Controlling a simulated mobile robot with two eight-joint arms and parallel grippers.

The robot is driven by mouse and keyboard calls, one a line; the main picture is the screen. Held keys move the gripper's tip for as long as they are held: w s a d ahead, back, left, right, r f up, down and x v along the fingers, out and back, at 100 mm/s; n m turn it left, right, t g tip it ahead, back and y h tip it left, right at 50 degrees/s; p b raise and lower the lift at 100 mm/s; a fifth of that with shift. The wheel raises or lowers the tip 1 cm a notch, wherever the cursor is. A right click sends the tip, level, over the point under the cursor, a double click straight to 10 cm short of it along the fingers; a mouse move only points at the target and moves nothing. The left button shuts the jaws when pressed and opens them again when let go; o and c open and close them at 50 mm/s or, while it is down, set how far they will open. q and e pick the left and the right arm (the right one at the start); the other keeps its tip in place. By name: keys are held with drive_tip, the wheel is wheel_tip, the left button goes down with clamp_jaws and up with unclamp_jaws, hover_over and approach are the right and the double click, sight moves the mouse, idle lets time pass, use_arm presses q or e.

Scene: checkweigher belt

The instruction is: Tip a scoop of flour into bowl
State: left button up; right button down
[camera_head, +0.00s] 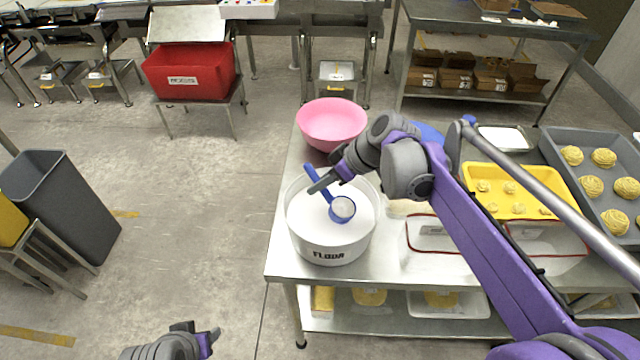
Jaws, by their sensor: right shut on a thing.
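A pink bowl (331,119) stands at the back left of the steel table. A white tub labelled flour (328,247) stands in front of it, with white flour inside. My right gripper (320,186) is shut on the handle of a blue scoop (337,218), over the tub. The scoop's cup faces up and holds something white. I cannot tell whether the cup touches the flour. My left gripper (207,338) is low at the bottom edge, off the table and away from these things; its opening is unclear.
A clear container with a red rim (427,252) stands right of the tub. A yellow tray (500,177) and a grey tray (583,150) of dough pieces lie further right. A blue object is partly hidden behind my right arm.

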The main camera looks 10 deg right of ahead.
sight(310, 171)
drive_tip(key=shift+r+p, duration=2)
drive_tip(key=shift+r, duration=1.05)
use_arm(q)
drive_tip(key=r, duration=0.1)
drive_tip(key=w+r, duration=0.1)
drive_tip(key=r, duration=0.3)
drive_tip(key=shift+w+r, duration=0.1)
drive_tip(key=shift+w, duration=0.15)
drive_tip(key=shift+s, duration=0.1)
